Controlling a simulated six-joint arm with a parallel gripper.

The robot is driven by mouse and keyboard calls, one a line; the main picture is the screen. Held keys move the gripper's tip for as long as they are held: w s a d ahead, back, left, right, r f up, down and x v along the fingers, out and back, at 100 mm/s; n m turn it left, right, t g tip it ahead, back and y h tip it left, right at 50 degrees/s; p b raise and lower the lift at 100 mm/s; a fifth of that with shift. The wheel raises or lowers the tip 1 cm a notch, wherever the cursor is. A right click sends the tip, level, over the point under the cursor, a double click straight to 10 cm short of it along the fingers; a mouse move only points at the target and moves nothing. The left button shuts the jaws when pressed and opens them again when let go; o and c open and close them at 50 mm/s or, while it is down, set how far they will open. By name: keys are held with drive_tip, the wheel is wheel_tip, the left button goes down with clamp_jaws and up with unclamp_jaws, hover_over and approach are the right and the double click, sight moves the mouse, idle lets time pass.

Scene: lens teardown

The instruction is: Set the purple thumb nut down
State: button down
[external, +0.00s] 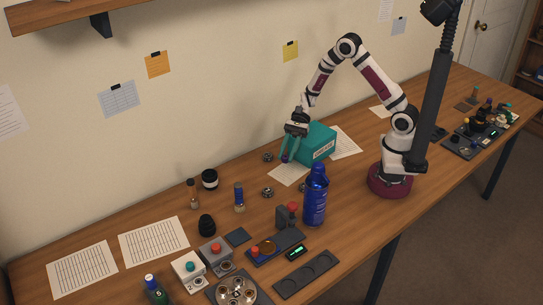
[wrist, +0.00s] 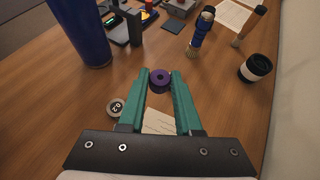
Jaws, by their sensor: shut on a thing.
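The purple thumb nut (wrist: 160,79) is a small dark purple ring with a hole. It sits between the tips of the two teal fingers of my gripper (wrist: 160,83), which are shut on it. In the external view my gripper (external: 288,152) points down beside the teal box (external: 318,142), and the nut (external: 285,157) shows as a small dark purple spot at the fingertips. The nut appears held above the bench; the exact height is hard to tell.
A paper sheet (external: 288,174) lies below my gripper. Small round metal pieces (external: 267,193) (external: 268,157) lie nearby, one marked 0.2 (wrist: 115,107) in the wrist view. A tall blue bottle (external: 315,197) stands to the right. Bare wood lies around the nut.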

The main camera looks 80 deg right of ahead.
drive_tip(key=w+d+m+t+h, duration=0.5)
drive_tip(key=w+d+m+t, duration=0.25)
drive_tip(key=w+d, duration=0.5)
hover_over(236, 175)
drive_tip(key=shift+m+g, duration=0.25)
drive_tip(key=shift+g, duration=0.1)
drive_tip(key=f, duration=0.6)
drive_tip(key=shift+s+d+f, duration=0.1)
drive_tip(key=shift+s+d, duration=0.05)
drive_tip(key=shift+d, duration=0.2)
drive_tip(key=f, duration=0.4)
drive_tip(key=shift+w+a, duration=0.2)
drive_tip(key=shift+a, duration=0.15)
drive_tip(key=shift+f, duration=0.25)
drive_tip(key=c, duration=0.6)
unclamp_jaws()
drive_tip(key=shift+f, duration=0.1)
